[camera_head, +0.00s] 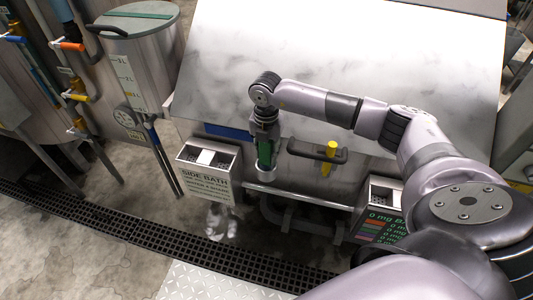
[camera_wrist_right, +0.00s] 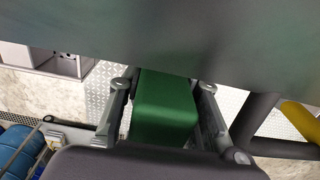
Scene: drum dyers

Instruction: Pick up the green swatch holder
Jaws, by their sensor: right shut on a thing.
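The green swatch holder (camera_head: 265,152) is a plain green block in front of the large metal dyer, right of the side bath box. In the right wrist view the green swatch holder (camera_wrist_right: 163,105) sits between the two grey fingers. My right gripper (camera_head: 265,138) is shut on it, with a finger along each side; the fingertips also show in the right wrist view (camera_wrist_right: 163,86). The holder's lower part is hard to make out. My left gripper is not in view.
The side bath box (camera_head: 208,178) stands just left of the gripper. A yellow handle (camera_head: 330,153) on a dark bracket is to its right, with a second labelled box (camera_head: 381,213) beyond. The dyer's sloped metal front (camera_head: 340,50) rises behind. A floor grate (camera_head: 160,232) runs below.

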